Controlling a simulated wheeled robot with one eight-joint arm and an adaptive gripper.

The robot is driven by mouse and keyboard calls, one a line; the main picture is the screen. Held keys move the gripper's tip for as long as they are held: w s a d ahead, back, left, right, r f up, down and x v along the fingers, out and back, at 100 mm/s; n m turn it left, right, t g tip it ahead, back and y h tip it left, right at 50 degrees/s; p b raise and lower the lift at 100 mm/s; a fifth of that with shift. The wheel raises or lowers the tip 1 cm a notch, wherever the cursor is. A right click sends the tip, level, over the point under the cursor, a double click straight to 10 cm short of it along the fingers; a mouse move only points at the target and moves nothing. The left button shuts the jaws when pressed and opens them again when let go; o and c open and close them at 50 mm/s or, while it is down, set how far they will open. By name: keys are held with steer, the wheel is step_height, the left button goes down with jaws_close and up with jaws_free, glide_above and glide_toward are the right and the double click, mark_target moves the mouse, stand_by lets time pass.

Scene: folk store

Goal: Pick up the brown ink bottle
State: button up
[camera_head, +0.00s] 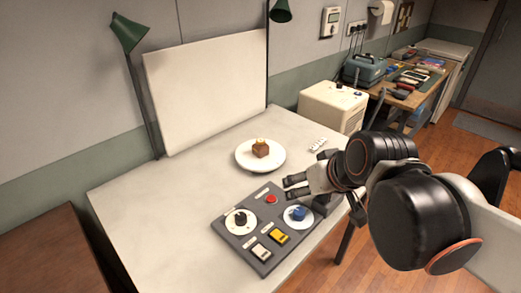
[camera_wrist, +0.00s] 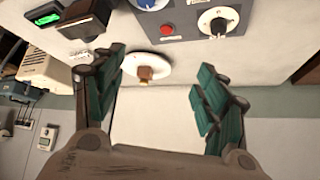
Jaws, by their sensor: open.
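The brown ink bottle (camera_head: 261,150) is a small brown block with a gold-coloured cap. It stands upright on a round white plate (camera_head: 243,162) on the pale table. It also shows in the wrist view (camera_wrist: 145,72), where the picture is upside down and the bottle appears between the fingers but farther off. My gripper (camera_head: 287,188) is open and empty. It is over the table near the control panel, in front and to the right of the plate, apart from the bottle. Its teal-padded fingers (camera_wrist: 160,65) are spread in the wrist view.
A grey control panel (camera_head: 247,223) with a red button, knobs and switches lies in front of the plate. A small white item (camera_head: 317,144) sits right of the plate. A white board (camera_head: 205,85) and a green lamp (camera_head: 128,33) stand behind. The table's left side is clear.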

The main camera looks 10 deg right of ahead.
steer(key=w+a+n+y, duration=0.1)
steer(key=w+y, duration=0.1)
steer(key=w, duration=0.6)
steer(key=n+t+y+b, duration=0.1)
steer(key=n+t+y, duration=0.3)
glide_toward(264, 146)
steer(key=x, duration=0.2)
steer(key=shift+w+a+r, duration=0.15)
steer(key=shift+w, duration=0.2)
steer(key=shift+b+x, duration=0.7)
steer(key=shift+x, duration=0.7)
steer(key=x, duration=0.1)
steer(key=b+x, duration=0.2)
steer(key=x, duration=0.1)
steer(key=shift+s+a+f, duration=0.1)
steer(key=shift+s+f, duration=0.15)
steer(key=shift+f, duration=0.2)
steer(key=shift+w+a+f, duration=0.1)
steer(key=shift+w+a, duration=0.1)
steer(key=shift+w, duration=0.25)
steer(key=c, duration=1.2)
